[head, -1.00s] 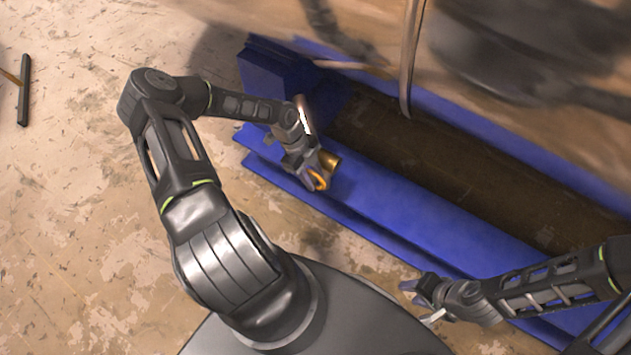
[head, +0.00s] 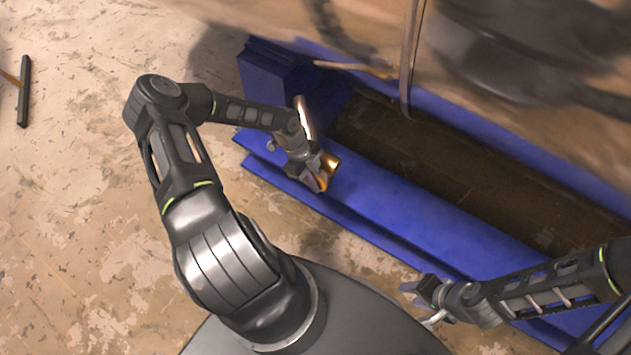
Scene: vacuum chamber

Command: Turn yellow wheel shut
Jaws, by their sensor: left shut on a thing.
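The yellow wheel (head: 331,162) shows as a small gold-orange piece at the near side of the blue frame, toward its left end. My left gripper (head: 321,184) is at the wheel and shut on it, and its fingers hide most of the wheel. How far the wheel is turned cannot be seen. My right gripper (head: 420,300) is at the lower right, over the floor beside the blue frame and apart from the wheel. Its fingers are small and partly dark, and whether they are open or shut is unclear.
The long blue frame (head: 410,214) runs from upper left to lower right, with a dark brown inside. A vertical pipe (head: 410,60) and blurred dark parts (head: 520,60) stand beyond it. A dark bar (head: 23,92) is at the far left.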

